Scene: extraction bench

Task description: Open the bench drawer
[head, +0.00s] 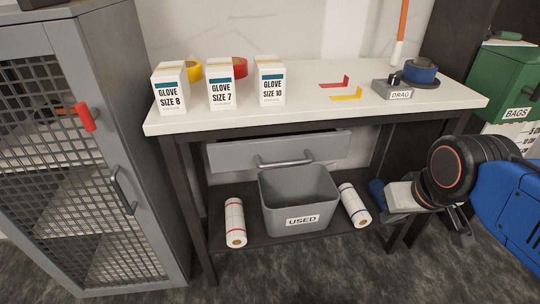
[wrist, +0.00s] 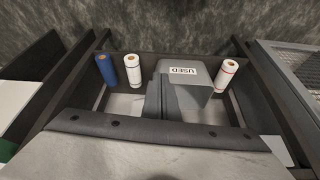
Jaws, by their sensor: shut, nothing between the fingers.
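The bench drawer (head: 236,157) has a grey front with a grey bar handle (head: 285,160), under the white bench top on the left side in the head view. Its front sits under the bench edge; I cannot tell whether it is fully closed. My gripper (wrist: 160,92) is shut and empty, with its dark fingers together in the wrist view. In the head view it is at the right of the bench, below the top and well right of the handle, apart from it. I cannot make out the drawer handle in the wrist view.
A grey bin marked USED (head: 297,203) stands on the lower shelf below the handle, between white rolls (head: 235,222) (head: 354,205). A blue roll (wrist: 105,69) also lies there. A grey mesh cabinet (head: 85,150) stands left. Glove boxes (head: 221,87) stand on the bench top.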

